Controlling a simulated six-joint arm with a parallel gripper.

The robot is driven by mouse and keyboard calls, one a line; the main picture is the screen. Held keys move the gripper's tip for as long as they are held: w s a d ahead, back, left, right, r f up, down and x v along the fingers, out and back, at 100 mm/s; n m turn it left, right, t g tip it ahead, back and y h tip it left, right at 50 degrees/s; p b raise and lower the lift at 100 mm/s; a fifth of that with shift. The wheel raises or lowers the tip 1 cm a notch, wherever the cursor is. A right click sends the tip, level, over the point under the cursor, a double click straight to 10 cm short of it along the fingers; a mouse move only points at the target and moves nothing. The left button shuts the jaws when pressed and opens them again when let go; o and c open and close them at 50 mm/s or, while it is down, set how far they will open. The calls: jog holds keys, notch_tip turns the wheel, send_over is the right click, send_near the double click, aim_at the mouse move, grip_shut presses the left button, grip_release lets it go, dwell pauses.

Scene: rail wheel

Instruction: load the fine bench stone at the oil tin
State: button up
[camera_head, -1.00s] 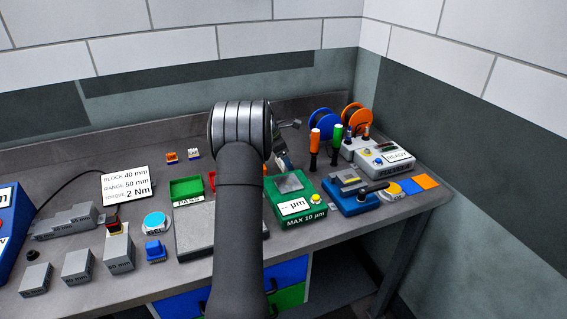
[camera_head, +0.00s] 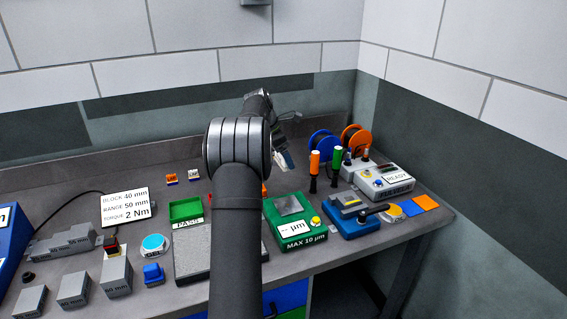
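I cannot pick out the fine bench stone or the oil tin for certain. A round tin with a cyan, lettered top (camera_head: 154,245) stands left of the grey plate. A second round, yellow-topped piece (camera_head: 390,211) lies at the right beside flat blue and orange squares. Two small orange and white blocks, one orange (camera_head: 171,178) and one white (camera_head: 194,175), sit at the back. My gripper (camera_head: 284,160) is above the back of the bench, right of my arm's large joint. It is small and partly hidden, so I cannot tell its opening or whether it holds anything.
A green tray marked PASS (camera_head: 186,210) and a green gauge (camera_head: 300,228) flank my arm. A blue fixture (camera_head: 354,222), upright orange-handled (camera_head: 314,168) and green-handled (camera_head: 336,166) tools, and a READY box (camera_head: 385,182) crowd the right. Grey stepped blocks (camera_head: 62,243) stand left. The back-left bench is mostly clear.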

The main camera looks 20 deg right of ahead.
jog(key=o, duration=0.4)
jog(key=shift+c, duration=0.9)
jog(key=shift+s+d+m, duration=0.1)
jog(key=shift+s+m, duration=0.3)
jog(key=shift+m, duration=0.2)
jog(key=s+d+r+m+g+y, duration=0.1)
jog(key=s+d+m+g+y, duration=0.2)
jog(key=s+m, duration=0.9)
jog(key=s+d+n, duration=0.1)
jog(key=d, duration=0.3)
jog(key=s+d+f+n+h, duration=0.1)
jog(key=d+n, duration=0.1)
jog(key=d, duration=0.1)
jog(key=s+d+n+h, duration=0.1)
jog(key=s+d+n, duration=0.1)
jog(key=d, duration=0.2)
jog(key=shift+d+f, duration=0.2)
jog(key=shift+d, duration=0.15)
jog(key=s+d+n+t+h, duration=0.1)
jog(key=s+d+n+t, duration=0.2)
jog(key=s+d+n, duration=0.75)
jog(key=shift+w+d+f+m, duration=0.25)
jog(key=shift+f+m, duration=0.15)
jog(key=shift+f, duration=0.65)
jog(key=shift+w+d+f+m, duration=0.2)
jog(key=shift+d+f+m, duration=0.15)
jog(key=shift+f, duration=0.7)
jog(key=shift+w+d+f+m, duration=0.2)
jog(key=shift+f+m, duration=0.2)
jog(key=shift+f, duration=0.65)
